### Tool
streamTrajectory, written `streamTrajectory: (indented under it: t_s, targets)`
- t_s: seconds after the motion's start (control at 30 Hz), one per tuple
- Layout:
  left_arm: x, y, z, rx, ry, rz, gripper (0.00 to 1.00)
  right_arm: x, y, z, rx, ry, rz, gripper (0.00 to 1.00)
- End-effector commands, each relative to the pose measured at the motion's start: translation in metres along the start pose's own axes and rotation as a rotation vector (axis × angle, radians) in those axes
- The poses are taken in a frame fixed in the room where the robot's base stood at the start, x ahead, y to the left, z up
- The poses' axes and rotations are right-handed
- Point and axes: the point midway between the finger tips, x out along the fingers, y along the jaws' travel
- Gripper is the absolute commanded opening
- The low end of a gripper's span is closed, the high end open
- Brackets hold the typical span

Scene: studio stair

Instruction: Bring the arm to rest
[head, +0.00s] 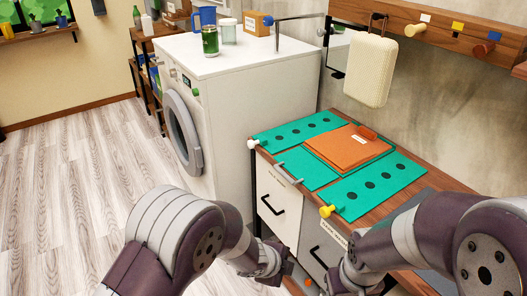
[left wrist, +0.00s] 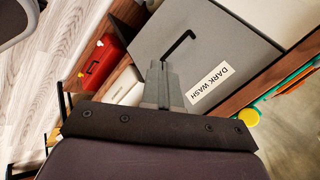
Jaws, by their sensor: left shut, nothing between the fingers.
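My left arm comes in from the left in the head view, and its gripper (head: 283,262) is low in front of the drawer cabinet. In the left wrist view its fingers (left wrist: 162,82) are together and empty. They point toward a grey drawer front (left wrist: 195,45) labelled "DARK WASH", with a black handle (left wrist: 180,46) just beyond the tips. I cannot tell if they touch it. My right arm comes in from the right, bent across the cabinet's near corner. Its gripper (head: 345,280) is at the bottom edge, partly cut off, and its fingers are unclear.
A white drawer (head: 277,205) sits left of the grey one. The wooden cabinet top holds green panels (head: 370,186) and an orange folder (head: 345,147). A washing machine (head: 235,85) stands behind. A red container (left wrist: 100,62) is near the drawer. The floor (head: 75,190) at left is clear.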

Motion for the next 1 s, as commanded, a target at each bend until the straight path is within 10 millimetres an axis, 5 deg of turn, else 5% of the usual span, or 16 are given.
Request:
streamTrajectory:
  t_s: [0.1,0.2,0.43,0.5,0.53,0.7,0.87,1.0]
  targets:
    - [-0.058,0.042,0.064,-0.619,-0.263,0.100,0.00,0.000,0.000,0.000,0.000,0.000,0.000,0.43]
    - [-0.110,0.082,0.097,-1.062,-0.437,0.138,0.00,0.000,0.000,0.000,0.000,0.000,0.000,0.43]
    - [-0.221,0.152,0.122,-1.861,-0.624,0.108,0.00,0.000,0.000,0.000,0.000,0.000,0.000,0.43]
    - [-0.244,0.143,0.144,-1.958,-0.601,0.004,0.00,-0.004,0.000,0.000,0.000,-0.001,0.000,0.43]
    - [-0.265,0.128,0.135,-1.940,-0.602,0.019,0.00,-0.033,0.000,-0.003,0.000,-0.002,0.000,0.43]
    - [-0.311,0.098,0.122,-1.929,-0.603,0.026,0.00,-0.091,0.000,-0.011,0.000,0.001,0.000,0.43]
    - [-0.342,0.079,0.114,-1.926,-0.603,0.026,0.00,-0.127,0.000,-0.015,0.000,0.000,0.000,0.43]
    - [-0.347,0.075,0.113,-1.925,-0.603,0.027,0.00,-0.134,0.000,-0.016,0.000,0.000,0.000,0.43]
